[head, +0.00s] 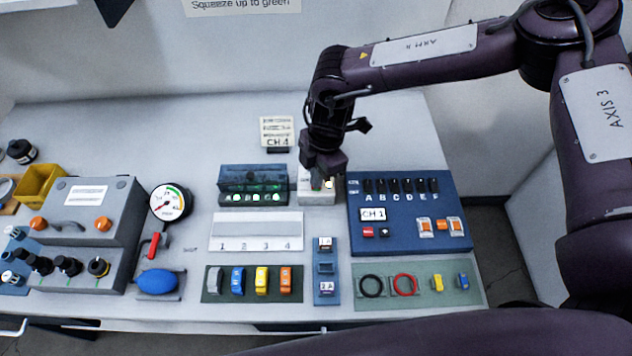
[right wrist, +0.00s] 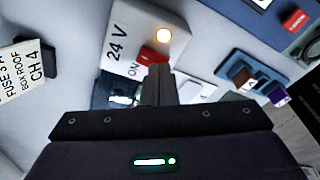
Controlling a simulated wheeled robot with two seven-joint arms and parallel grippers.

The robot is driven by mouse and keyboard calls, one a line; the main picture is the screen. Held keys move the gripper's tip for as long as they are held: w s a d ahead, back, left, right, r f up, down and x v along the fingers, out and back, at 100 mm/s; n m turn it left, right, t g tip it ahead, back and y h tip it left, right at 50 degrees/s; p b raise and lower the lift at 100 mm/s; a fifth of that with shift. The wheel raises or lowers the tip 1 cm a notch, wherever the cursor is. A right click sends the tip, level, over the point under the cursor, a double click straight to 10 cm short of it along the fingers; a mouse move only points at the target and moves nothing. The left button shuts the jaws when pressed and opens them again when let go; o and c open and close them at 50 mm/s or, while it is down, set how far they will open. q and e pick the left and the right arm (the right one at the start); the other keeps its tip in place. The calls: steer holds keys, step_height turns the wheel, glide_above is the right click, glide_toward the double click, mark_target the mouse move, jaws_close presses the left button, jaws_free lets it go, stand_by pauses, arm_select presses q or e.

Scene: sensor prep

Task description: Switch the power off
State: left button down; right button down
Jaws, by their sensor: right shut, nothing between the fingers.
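The white 24 V power box (head: 317,198) stands at the middle back of the bench, left of the blue panel. In the right wrist view the box (right wrist: 128,28) carries "24 V" and "ON" markings, a lit lamp (right wrist: 163,35) and a red switch (right wrist: 153,57). My right gripper (head: 320,180) points down over the box, shut and empty. In the right wrist view its fingertips (right wrist: 158,70) are at the red switch and cover part of it. I cannot tell whether they touch it. My left gripper is not in view.
The blue panel (head: 405,242) with switches A to F is close on the right. A unit with green lights (head: 253,198) and a CH 4 card (head: 277,131) are left of the box. A white numbered plate (head: 256,228) lies in front. The back of the bench is mostly clear.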

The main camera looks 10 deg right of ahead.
steer(key=shift+s+f, duration=0.1)
steer(key=shift+f, duration=0.2)
step_height(320, 180, up, 2)
steer(key=shift+r+p, duration=0.1)
steer(key=shift+p, duration=0.8)
steer(key=shift+r+p, duration=2)
steer(key=shift+r, duration=0.45)
